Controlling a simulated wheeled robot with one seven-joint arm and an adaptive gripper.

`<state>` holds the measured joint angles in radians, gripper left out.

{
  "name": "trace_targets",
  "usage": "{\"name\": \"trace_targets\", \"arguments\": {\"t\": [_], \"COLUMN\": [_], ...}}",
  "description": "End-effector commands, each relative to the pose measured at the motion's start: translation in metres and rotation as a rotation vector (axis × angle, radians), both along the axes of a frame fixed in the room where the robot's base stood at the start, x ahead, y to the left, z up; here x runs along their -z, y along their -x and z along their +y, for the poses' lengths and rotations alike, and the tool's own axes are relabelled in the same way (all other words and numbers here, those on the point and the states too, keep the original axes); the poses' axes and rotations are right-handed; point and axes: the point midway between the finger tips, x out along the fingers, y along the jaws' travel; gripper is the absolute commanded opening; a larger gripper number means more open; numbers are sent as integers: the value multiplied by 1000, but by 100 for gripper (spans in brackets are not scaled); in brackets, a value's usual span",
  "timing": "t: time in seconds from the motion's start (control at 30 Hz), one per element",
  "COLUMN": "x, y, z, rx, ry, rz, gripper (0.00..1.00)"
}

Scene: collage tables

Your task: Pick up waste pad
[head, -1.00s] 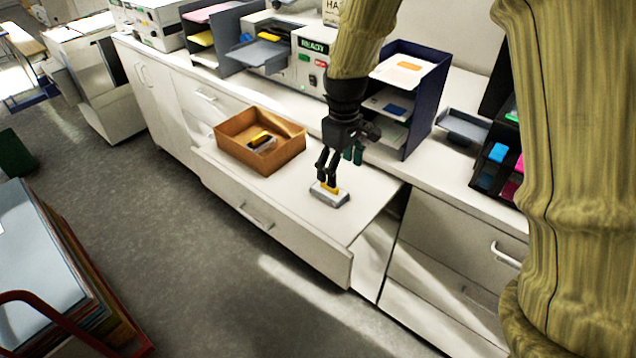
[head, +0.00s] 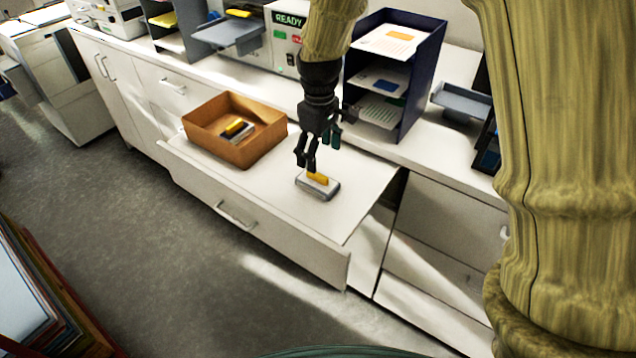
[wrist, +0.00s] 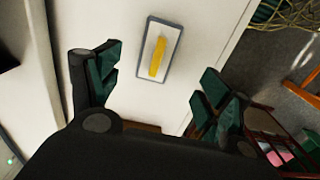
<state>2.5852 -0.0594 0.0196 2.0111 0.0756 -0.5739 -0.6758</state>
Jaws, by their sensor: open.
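The pad is a grey-white block (head: 322,190) with a yellow strip on top. It lies flat on the pulled-out white drawer top (head: 352,215). It also shows in the wrist view (wrist: 158,50), beyond and between the fingers. I take it for the waste pad, but no label is legible. My gripper (head: 307,165) points down just above and behind the pad's left end. In the wrist view my gripper (wrist: 160,90) has its fingers spread wide, with nothing between them. Contact with the pad cannot be made out in the head view.
An orange-brown box (head: 215,148) at the left of the drawer top holds a similar pad (head: 236,131). A dark blue paper rack (head: 425,75) stands on the counter behind. The drawer top to the right of the pad is clear.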

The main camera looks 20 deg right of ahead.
Motion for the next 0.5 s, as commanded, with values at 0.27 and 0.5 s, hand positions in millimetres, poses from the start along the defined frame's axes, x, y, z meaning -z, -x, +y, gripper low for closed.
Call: {"name": "trace_targets", "arguments": {"t": [0.27,0.5], "x": [32,43], "y": [-1,-1], "z": [4,3], "rx": [-7,-5], "ry": [1,1], "rz": [3,0], "gripper": [79,79]}}
